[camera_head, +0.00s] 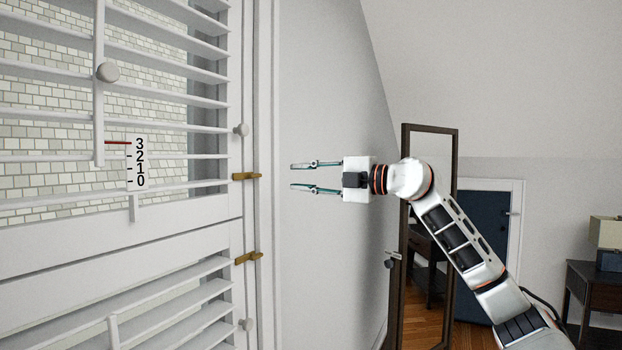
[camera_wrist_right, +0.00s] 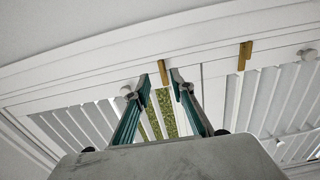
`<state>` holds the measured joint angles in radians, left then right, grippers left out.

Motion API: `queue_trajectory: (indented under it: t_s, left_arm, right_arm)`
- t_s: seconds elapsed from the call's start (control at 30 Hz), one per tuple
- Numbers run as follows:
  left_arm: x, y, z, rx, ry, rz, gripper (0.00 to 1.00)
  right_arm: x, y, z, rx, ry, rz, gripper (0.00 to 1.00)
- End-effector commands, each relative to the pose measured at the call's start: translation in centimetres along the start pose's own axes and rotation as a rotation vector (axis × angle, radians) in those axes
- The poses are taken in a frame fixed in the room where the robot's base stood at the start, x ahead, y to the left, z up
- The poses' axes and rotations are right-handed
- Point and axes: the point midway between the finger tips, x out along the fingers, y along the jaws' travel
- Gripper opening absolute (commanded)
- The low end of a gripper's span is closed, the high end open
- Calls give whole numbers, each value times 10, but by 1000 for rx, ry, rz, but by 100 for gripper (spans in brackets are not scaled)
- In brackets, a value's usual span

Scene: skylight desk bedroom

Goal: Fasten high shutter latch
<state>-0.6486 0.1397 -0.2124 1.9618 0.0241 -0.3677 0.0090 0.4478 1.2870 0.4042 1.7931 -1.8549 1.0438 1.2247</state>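The upper brass latch (camera_head: 246,176) is a small bar lying horizontally at the right edge of the white upper shutter (camera_head: 190,219), by the frame. A similar lower brass latch (camera_head: 248,257) sits below it, beside the lower shutter (camera_head: 60,265). My right gripper (camera_head: 291,177) is open and empty, right of the upper latch at about its height, with a visible gap between them. In the right wrist view, my gripper's two fingers (camera_wrist_right: 160,78) stand either side of one brass latch (camera_wrist_right: 163,72) in the picture; the other latch (camera_wrist_right: 245,56) is to the right. My left gripper is out of view.
A round knob (camera_head: 241,130) is on the shutter edge above the upper latch, and another knob (camera_head: 246,324) is below. A scale marked 0 to 3 (camera_head: 138,164) is on the upper shutter. A dark-framed mirror (camera_head: 404,260) stands behind my right arm.

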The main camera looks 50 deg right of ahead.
Motion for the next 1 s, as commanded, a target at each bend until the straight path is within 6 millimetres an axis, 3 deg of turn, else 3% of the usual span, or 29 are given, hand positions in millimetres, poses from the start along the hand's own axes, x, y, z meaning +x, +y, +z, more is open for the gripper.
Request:
queue_trajectory:
  t_s: [0.33,1.0]
  left_arm:
    - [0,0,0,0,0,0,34]
    - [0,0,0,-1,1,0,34]
  right_arm:
    - [-19,0,0,1,0,0,24]
    - [-16,-6,-1,5,10,-1,24]
